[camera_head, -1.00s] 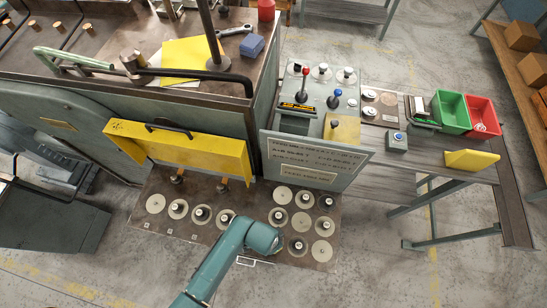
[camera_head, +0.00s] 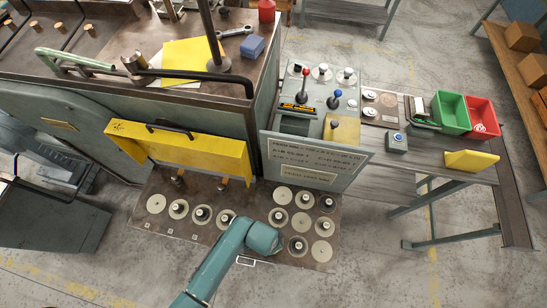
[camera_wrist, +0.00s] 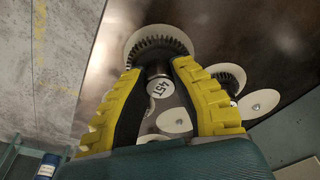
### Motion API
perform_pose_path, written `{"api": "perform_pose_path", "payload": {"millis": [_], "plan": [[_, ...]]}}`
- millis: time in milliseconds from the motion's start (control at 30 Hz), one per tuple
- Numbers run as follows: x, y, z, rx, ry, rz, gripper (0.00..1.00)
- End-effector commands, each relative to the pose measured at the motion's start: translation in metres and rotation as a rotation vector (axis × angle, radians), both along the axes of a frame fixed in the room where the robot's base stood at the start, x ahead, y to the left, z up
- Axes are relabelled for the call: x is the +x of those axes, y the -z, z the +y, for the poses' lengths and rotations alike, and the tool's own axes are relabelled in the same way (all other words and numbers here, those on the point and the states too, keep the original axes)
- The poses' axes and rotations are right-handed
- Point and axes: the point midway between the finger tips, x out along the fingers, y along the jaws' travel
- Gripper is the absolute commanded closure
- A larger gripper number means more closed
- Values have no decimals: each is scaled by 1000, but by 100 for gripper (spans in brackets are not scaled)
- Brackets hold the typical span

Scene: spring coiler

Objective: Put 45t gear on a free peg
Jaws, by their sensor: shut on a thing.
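The 45t gear (camera_wrist: 160,86) is in the wrist view, its silver hub marked 45T between my yellow-padded fingers. My gripper (camera_wrist: 159,72) is shut on that hub. The dark toothed rim shows beyond the fingertips, over a pale disc (camera_wrist: 134,38) on the brown board. I cannot tell whether the gear touches the disc or is on a peg. In the head view my arm hides the gripper and gear. The board (camera_head: 262,201) there carries pale round spots, several with dark gears with silver hubs and several bare, such as the far left disc (camera_head: 156,203).
Another gear (camera_wrist: 230,80) stands close to the right finger, with a bare pale disc (camera_wrist: 259,103) beside it. In the head view a sign panel (camera_head: 315,160) and a yellow guard (camera_head: 180,153) stand behind the board. Open floor lies in front.

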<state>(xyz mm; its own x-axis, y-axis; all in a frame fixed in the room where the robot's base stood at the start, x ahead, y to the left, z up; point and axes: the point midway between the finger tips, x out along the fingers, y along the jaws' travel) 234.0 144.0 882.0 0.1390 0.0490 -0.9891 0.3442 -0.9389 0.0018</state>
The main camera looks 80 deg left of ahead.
Motion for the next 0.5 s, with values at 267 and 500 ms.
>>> {"api": "perform_pose_path", "payload": {"millis": [267,500], "plan": [[1,3,1,2,0,-2,100],[1,6,1,2,0,-2,100]]}}
